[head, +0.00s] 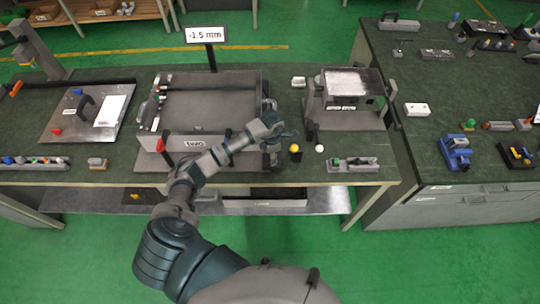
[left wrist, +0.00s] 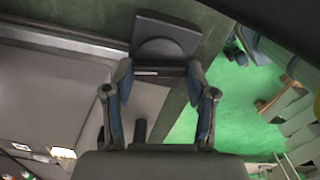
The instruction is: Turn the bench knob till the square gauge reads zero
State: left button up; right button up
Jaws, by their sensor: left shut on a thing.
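The gauge sign (head: 206,34) stands on a post behind the bench fixture and reads -1.5 mm. The grey fixture (head: 210,105) has a flat bed and a front plate with dark lettering. My left gripper (head: 277,128) is at the fixture's right front corner. In the left wrist view, my left gripper (left wrist: 160,72) is shut on a dark grey part with a rounded face (left wrist: 166,40), apparently the bench knob. In the head view the gripper largely hides the knob. My right gripper is not in view.
A yellow ball (head: 294,148) and a white ball (head: 319,148) on short stems stand just right of my gripper. A press-like stand (head: 345,115) is farther right. A panel with a black handle (head: 72,118) lies at left. A second bench (head: 440,75) stands at right.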

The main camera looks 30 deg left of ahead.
pick_arm(q)
jog(key=n, duration=0.3)
jog(key=shift+w+d+r+n, duration=0.15)
jog(key=shift+w+r+n, duration=0.15)
jog(key=shift+n, duration=0.9)
jog(key=n, duration=0.5)
jog(key=shift+w+n, duration=0.1)
jog(key=shift+n, duration=0.7)
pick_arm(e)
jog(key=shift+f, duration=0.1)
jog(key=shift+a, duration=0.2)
pick_arm(q)
jog(key=o, duration=1.1)
jog(key=shift+o, duration=0.3)
jog(key=shift+f, duration=0.15)
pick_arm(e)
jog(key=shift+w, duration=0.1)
